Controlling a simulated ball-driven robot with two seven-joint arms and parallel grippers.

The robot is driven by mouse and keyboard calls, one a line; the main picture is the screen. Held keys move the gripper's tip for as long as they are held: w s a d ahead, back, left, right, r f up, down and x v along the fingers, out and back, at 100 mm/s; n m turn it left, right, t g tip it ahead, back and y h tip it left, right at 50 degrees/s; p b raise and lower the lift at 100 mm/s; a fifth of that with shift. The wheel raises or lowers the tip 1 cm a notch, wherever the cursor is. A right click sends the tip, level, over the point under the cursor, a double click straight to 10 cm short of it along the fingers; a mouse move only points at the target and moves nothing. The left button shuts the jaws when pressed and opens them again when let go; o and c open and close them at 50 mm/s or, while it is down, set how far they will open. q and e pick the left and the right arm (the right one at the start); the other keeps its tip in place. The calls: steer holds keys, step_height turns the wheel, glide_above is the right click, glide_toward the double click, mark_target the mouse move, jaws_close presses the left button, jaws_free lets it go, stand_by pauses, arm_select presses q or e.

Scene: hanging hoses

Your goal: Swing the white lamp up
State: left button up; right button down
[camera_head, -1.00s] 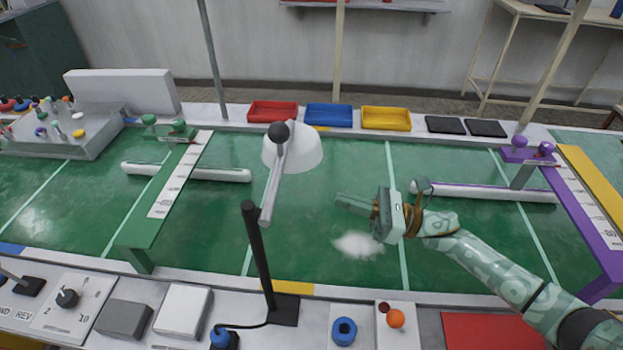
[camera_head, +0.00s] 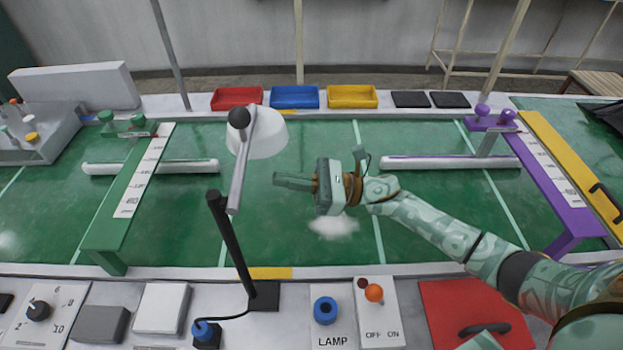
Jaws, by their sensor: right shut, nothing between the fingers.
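The white lamp (camera_head: 262,138) has a white dome shade at the top of a grey arm (camera_head: 241,170). The arm joins a black post (camera_head: 230,243) that stands on a black base (camera_head: 264,296) at the near edge of the green table. A black ball knob (camera_head: 239,118) sits at the arm's top end. My right gripper (camera_head: 277,180) is shut and empty, pointing left. In the picture it is just right of the lamp arm and below the shade, with a gap to both. My left gripper is out of view.
A green bridge (camera_head: 124,209) with a scale stands left, a purple one (camera_head: 560,185) right. Red (camera_head: 237,97), blue (camera_head: 295,97) and yellow (camera_head: 353,97) trays line the far edge. A near panel has a blue LAMP knob (camera_head: 325,311) and an orange-topped lever (camera_head: 374,293).

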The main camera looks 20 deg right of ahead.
steer(key=shift+w+a+r+p, duration=0.15)
steer(key=shift+a+r+p, duration=0.2)
steer(key=shift+r, duration=0.45)
steer(key=shift+w+a+r+p, duration=0.2)
steer(key=shift+a+r, duration=0.3)
steer(key=shift+r, duration=0.25)
steer(key=shift+w+a+r+p, duration=0.15)
steer(key=shift+a+r+p, duration=0.2)
steer(key=shift+r, duration=0.45)
steer(key=shift+b, duration=0.3)
